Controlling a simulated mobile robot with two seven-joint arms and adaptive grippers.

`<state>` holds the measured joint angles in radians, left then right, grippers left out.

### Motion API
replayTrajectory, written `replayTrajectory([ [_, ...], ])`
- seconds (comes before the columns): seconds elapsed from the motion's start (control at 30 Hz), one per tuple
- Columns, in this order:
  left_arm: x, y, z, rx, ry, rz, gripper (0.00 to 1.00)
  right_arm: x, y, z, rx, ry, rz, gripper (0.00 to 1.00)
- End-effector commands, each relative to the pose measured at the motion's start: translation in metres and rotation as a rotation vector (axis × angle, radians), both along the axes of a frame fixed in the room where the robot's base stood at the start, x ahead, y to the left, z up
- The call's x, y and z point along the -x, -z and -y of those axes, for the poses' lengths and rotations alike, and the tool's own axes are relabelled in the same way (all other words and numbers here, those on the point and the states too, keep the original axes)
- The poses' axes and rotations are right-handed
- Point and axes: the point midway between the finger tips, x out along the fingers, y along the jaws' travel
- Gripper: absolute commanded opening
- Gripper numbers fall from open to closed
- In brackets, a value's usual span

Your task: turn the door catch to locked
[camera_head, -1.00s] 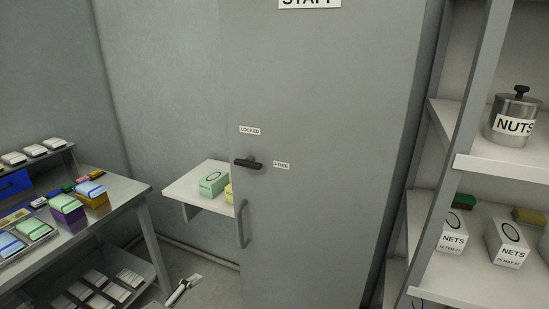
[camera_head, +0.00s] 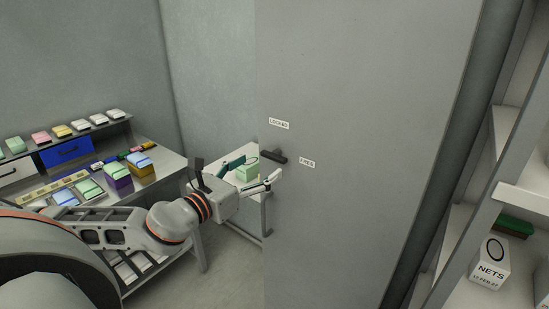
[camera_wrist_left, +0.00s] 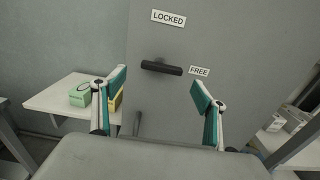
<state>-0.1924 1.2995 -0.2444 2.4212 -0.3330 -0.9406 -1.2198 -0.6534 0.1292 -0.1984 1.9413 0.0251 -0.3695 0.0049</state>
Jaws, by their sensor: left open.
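The door catch (camera_head: 274,157) is a dark handle on the grey door (camera_head: 370,110). It lies nearly level, with its free end towards the FREE label (camera_head: 307,162). The LOCKED label (camera_head: 279,123) is above it. In the left wrist view the catch (camera_wrist_left: 161,67) also points right towards the FREE label (camera_wrist_left: 199,71), below the LOCKED label (camera_wrist_left: 169,18). My left gripper (camera_head: 256,171) is open and empty, just left of and below the catch in the head view. In the wrist view its fingers (camera_wrist_left: 160,92) stand apart on either side below the catch, not touching it. My right gripper is not in view.
A small shelf (camera_wrist_left: 55,100) with a green box (camera_wrist_left: 80,94) is left of the door. A steel table (camera_head: 165,165) with several boxes stands further left. Shelving (camera_head: 525,200) with a NETS box (camera_head: 490,264) stands on the right.

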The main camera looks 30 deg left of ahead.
Motion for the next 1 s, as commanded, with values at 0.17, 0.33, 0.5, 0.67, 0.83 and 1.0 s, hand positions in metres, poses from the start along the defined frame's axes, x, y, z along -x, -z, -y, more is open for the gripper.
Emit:
replayTrajectory([
  [0.17, -0.015, -0.002, 0.003, 0.005, 0.003, 0.004, 0.72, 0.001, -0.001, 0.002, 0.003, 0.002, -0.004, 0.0],
  [0.33, -0.033, -0.002, 0.004, 0.006, 0.001, 0.003, 0.72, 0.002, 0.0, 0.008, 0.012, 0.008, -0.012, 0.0],
  [0.5, -0.05, -0.002, 0.005, 0.006, 0.002, 0.002, 0.72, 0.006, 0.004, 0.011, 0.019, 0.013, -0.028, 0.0],
  [0.67, -0.06, -0.001, 0.006, 0.005, 0.004, 0.0, 0.72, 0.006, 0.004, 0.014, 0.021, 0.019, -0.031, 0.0],
  [0.83, -0.064, 0.0, 0.007, 0.004, 0.004, 0.0, 0.72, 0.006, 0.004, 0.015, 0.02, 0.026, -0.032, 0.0],
  [1.0, -0.064, 0.0, 0.007, 0.004, 0.005, -0.001, 0.72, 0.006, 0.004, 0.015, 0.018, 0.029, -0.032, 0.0],
])
